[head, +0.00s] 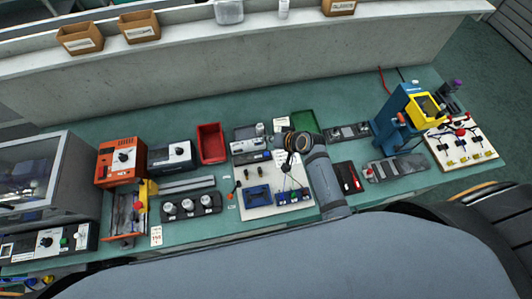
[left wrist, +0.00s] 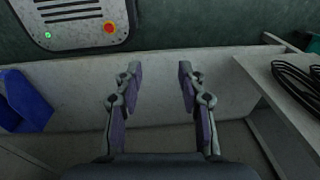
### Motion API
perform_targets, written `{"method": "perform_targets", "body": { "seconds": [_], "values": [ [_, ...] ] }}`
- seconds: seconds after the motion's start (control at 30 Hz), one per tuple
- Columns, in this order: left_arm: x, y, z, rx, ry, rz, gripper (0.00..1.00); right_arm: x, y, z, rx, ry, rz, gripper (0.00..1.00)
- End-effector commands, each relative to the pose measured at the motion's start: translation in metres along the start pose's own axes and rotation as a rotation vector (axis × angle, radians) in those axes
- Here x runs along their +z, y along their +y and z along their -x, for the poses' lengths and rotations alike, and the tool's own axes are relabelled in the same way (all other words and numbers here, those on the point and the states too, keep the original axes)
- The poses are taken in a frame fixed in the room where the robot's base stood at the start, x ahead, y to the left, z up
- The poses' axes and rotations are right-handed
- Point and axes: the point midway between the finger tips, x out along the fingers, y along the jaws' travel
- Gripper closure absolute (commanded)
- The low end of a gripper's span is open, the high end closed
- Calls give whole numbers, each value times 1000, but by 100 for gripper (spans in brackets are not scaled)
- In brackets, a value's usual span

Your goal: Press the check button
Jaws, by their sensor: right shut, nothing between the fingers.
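No button reads clearly as the check button at this size. A dark control box (head: 60,243) at the front left of the bench has a black knob and a small green button (head: 65,241). A grey instrument (head: 248,146) stands mid-bench, its small controls too small to read. My right gripper (head: 290,143) is shut and empty, above the bench beside this instrument; my arm hides part of the bench behind it. My left gripper (left wrist: 158,84) is open and empty in the left wrist view, apart from a grey panel (left wrist: 75,20) with a green light and a red button.
The bench (head: 270,225) is crowded: a red tray (head: 211,143), an orange box (head: 121,160), a white board (head: 262,208) with blue blocks, a blue press (head: 393,122). In the left wrist view, a blue bin (left wrist: 25,100) is left and black cable (left wrist: 300,80) right.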

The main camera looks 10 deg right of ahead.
Motion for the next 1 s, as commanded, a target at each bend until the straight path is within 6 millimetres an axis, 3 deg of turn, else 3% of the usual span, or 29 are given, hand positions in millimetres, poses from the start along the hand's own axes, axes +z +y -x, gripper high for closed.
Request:
{"method": "perform_targets", "body": {
  "seconds": [0.3, 0.6, 1.0],
  "values": [
    [-18, -8, -32, -12, 32, -4, 60, 16, 16, -21, 1, 0, 0, 100],
    [-10, -5, -76, -11, 24, -4, 60, 36, 36, -49, 1, 0, -1, 100],
    [-7, -4, -84, -11, 20, -4, 60, 44, 44, -61, 1, 0, 0, 100]
  ]
}}
